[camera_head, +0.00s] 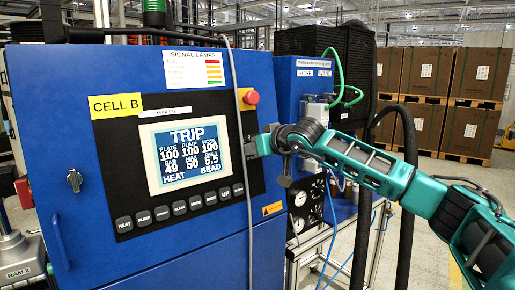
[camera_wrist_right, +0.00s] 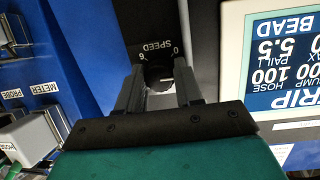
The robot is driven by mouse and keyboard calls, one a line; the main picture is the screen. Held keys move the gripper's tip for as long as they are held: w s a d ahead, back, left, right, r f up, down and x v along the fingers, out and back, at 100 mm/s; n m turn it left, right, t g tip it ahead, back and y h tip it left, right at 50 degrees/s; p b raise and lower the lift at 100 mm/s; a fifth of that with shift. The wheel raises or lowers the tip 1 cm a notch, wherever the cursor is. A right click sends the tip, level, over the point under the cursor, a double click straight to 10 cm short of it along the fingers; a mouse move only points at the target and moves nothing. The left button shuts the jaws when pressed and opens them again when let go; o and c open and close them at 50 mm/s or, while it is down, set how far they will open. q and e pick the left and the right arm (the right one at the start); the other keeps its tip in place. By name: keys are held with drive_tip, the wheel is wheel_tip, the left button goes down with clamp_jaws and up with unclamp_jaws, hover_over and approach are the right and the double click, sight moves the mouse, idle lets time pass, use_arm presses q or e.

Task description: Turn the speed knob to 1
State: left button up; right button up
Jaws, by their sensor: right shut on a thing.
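The speed knob (camera_wrist_right: 158,74) is a dark round knob below the word SPEED in the right wrist view, where the lettering is upside down. A light pointer mark shows on it; the 0 and 6 of its scale are visible, but the exact setting cannot be read. My right gripper (camera_wrist_right: 160,88) has its two grey fingers on either side of the knob, shut on it. In the head view my right gripper (camera_head: 252,148) reaches in from the right to the panel edge beside the screen, hiding the knob. My left gripper is not in view.
The blue cabinet carries a screen (camera_head: 186,154) reading TRIP, a row of buttons (camera_head: 179,208) and a red stop button (camera_head: 251,97). A grey cable (camera_head: 238,120) hangs down the panel close to my right gripper. A green hose (camera_head: 340,75) and black hoses stand to the right.

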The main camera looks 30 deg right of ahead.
idle(0.5)
drive_tip(key=o, duration=1)
drive_tip(key=shift+s, duration=0.1)
drive_tip(key=b+v, duration=0.2)
drive_tip(key=v, duration=1)
drive_tip(key=shift+s+r, duration=0.15)
drive_tip(key=shift+s, duration=0.2)
